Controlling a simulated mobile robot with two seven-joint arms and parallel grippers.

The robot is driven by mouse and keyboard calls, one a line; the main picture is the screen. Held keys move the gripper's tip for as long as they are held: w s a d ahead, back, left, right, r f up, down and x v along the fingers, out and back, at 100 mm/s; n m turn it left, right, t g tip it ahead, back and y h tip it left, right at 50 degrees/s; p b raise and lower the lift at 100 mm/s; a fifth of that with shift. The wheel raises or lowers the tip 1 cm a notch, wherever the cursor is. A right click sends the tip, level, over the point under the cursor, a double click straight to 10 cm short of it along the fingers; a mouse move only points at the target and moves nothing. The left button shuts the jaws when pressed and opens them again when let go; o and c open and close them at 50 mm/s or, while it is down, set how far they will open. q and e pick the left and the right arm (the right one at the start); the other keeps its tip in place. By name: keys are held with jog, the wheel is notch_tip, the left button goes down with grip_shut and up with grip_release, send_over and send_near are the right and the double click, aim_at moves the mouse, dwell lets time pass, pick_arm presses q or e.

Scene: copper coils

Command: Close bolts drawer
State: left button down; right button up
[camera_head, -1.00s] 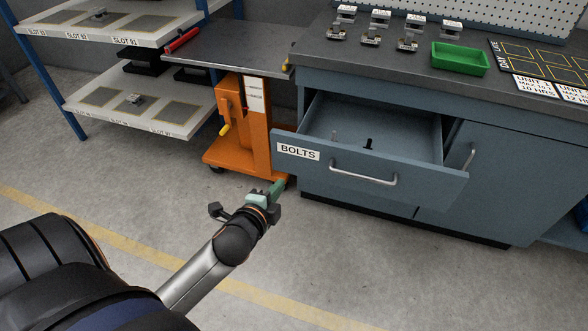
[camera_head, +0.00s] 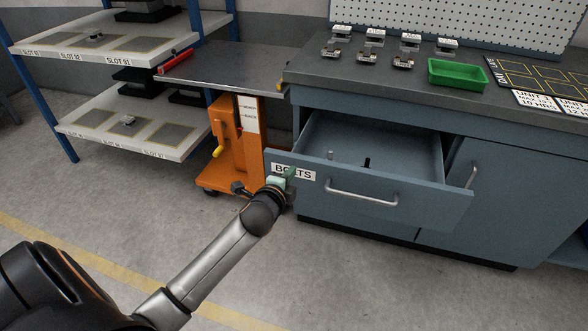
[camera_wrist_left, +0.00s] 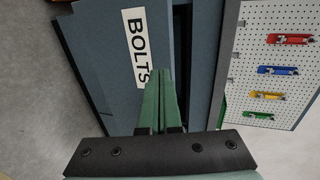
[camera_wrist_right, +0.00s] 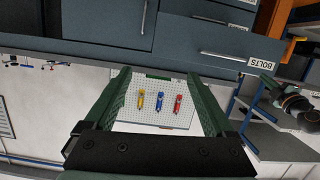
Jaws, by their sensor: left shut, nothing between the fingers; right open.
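The bolts drawer (camera_head: 390,197) is a blue-grey drawer pulled open from the workbench, with a metal handle (camera_head: 361,198) and a white BOLTS label (camera_head: 308,175). Inside lie a few small items, one of them dark. My left gripper (camera_head: 289,174) is shut and empty, with its green fingertips in front of the label end of the drawer front. In the left wrist view the shut fingers (camera_wrist_left: 160,95) point at the drawer front (camera_wrist_left: 110,60) beside the label; I cannot tell whether they touch. My right gripper (camera_wrist_right: 162,95) is open and empty, and the drawer (camera_wrist_right: 215,40) shows beyond it.
The workbench top (camera_head: 400,80) carries a green bin (camera_head: 457,74) and several small metal parts. An orange lift cart (camera_head: 235,140) stands left of the drawer. Shelves (camera_head: 120,130) stand farther left. The floor in front of the cabinet is clear.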

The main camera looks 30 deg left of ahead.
aim_at(298, 161)
pick_arm(q)
jog(key=shift+w+a+b, duration=0.15)
jog(key=shift+w+a, duration=0.05)
jog(key=shift+w, duration=0.55)
jog(key=shift+w+a+b, duration=0.15)
jog(key=shift+w+a, duration=0.05)
jog(key=shift+w, duration=0.55)
pick_arm(e)
jog(key=shift+w+a+r+n+t+y, duration=0.2)
jog(key=shift+r+t, duration=0.35)
jog(key=shift+r, duration=0.6)
jog(key=shift+w+d+r+n+t+y, duration=0.1)
jog(key=shift+w+r+n+t, duration=0.15)
jog(key=shift+r+t, duration=0.6)
jog(key=shift+r+g, duration=0.3)
